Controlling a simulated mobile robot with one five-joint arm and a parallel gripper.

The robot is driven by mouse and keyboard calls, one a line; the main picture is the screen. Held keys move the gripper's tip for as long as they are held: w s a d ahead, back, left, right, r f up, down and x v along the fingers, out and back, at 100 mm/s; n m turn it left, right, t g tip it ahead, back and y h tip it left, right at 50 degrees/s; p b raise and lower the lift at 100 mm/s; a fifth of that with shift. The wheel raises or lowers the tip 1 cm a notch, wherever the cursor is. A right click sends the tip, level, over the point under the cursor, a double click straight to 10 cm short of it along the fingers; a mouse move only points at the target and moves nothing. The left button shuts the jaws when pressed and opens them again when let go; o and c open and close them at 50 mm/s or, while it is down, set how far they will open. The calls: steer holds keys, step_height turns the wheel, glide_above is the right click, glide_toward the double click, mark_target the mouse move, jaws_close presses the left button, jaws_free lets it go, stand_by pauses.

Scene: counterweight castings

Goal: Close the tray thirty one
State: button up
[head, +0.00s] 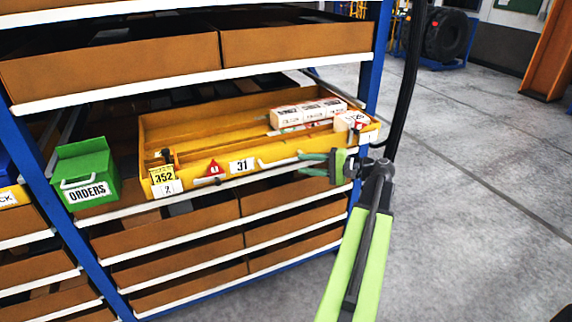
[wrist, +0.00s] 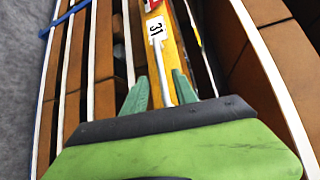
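The yellow tray thirty one (head: 190,128) is pulled out of the blue shelving, with its "31" label (head: 242,165) on the front. A white handle (head: 281,161) runs along the front to the right of the label. My gripper (head: 313,163) is at the right end of this handle. In the wrist view, my gripper (wrist: 161,92) is open, its two teal fingers apart on either side of the white handle (wrist: 162,68). The "31" label (wrist: 156,29) lies ahead of the fingers. I cannot tell whether either finger touches the handle.
White boxes (head: 308,112) lie in the tray's right part. A green ORDERS bin (head: 86,172) stands left of the tray. Brown trays (head: 180,233) fill the shelves above and below. The grey floor (head: 470,180) at right is clear, with a tyre (head: 447,36) farther back.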

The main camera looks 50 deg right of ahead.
mark_target(287, 162)
steer(key=x, duration=0.8)
steer(key=shift+r+b, duration=0.1)
steer(key=shift+b, duration=0.3)
steer(key=shift+s, duration=0.1)
steer(key=shift+c, duration=0.4)
jaws_close()
